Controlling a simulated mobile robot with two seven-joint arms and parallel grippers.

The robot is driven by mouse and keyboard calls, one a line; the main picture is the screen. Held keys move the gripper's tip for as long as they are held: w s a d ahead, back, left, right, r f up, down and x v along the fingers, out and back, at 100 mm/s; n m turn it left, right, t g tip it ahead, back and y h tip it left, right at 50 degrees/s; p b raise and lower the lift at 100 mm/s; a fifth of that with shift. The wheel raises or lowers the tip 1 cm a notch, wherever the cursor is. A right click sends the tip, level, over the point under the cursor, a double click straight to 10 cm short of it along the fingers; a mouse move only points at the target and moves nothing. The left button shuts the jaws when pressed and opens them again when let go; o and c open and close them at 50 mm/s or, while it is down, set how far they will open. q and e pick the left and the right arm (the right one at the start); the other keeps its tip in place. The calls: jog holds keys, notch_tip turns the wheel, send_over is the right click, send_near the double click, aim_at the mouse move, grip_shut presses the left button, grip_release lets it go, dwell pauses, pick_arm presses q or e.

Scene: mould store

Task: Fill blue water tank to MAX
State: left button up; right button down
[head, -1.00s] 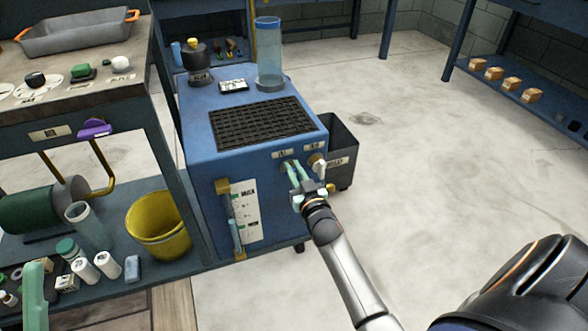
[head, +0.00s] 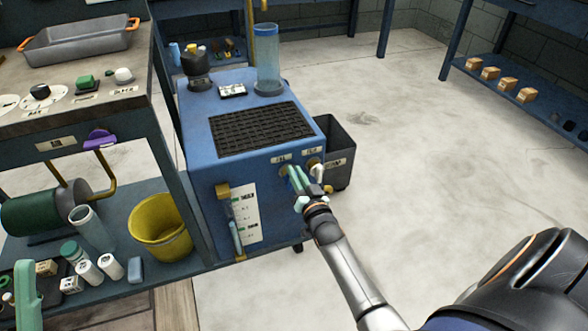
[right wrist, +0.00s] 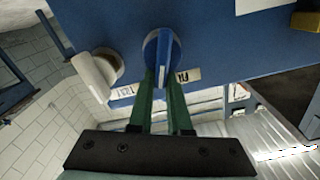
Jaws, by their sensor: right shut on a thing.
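The blue water tank (head: 205,160) is a wheeled cabinet with a black grille on top. A white level gauge (head: 248,215) with an upright tube is on its front left; I cannot read the water level. My right gripper (head: 297,178) is at the front face, shut on the blue handle (right wrist: 163,58) of the left valve, whose label (right wrist: 185,77) seems to read FILL. In the right wrist view the handle is between the green fingers. A second valve with a cream handle (right wrist: 95,75) sits beside it, untouched.
A dark bin (head: 338,150) stands behind the tank's right side. A clear cylinder (head: 268,60) stands on top. A workbench on the left has a yellow bucket (head: 160,225) and bottles on its lower shelf. The floor at right is clear.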

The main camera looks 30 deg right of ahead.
pick_arm(q)
jog(key=shift+a+r+p, duration=0.15)
jog(key=shift+r+p, duration=0.35)
jog(key=shift+r, duration=0.15)
pick_arm(e)
jog(key=shift+d+m, duration=0.3)
jog(key=shift+m, duration=0.9)
jog(key=shift+f, duration=0.1)
jog(key=c, duration=0.9)
grip_release()
jog(key=shift+o, duration=0.2)
jog(key=shift+s, duration=0.15)
pick_arm(q)
jog(key=shift+w+a+r+n+y+p, duration=0.15)
jog(key=shift+w+n+y+p, duration=0.4)
jog(key=shift+y+p, duration=0.4)
jog(key=shift+w+a+r+n+y+p, duration=0.1)
jog(key=shift+w+n+y+p, duration=0.25)
jog(key=shift+w+y+p, duration=0.55)
pick_arm(e)
jog(key=v, duration=1.2)
jog(key=shift+s, duration=0.2)
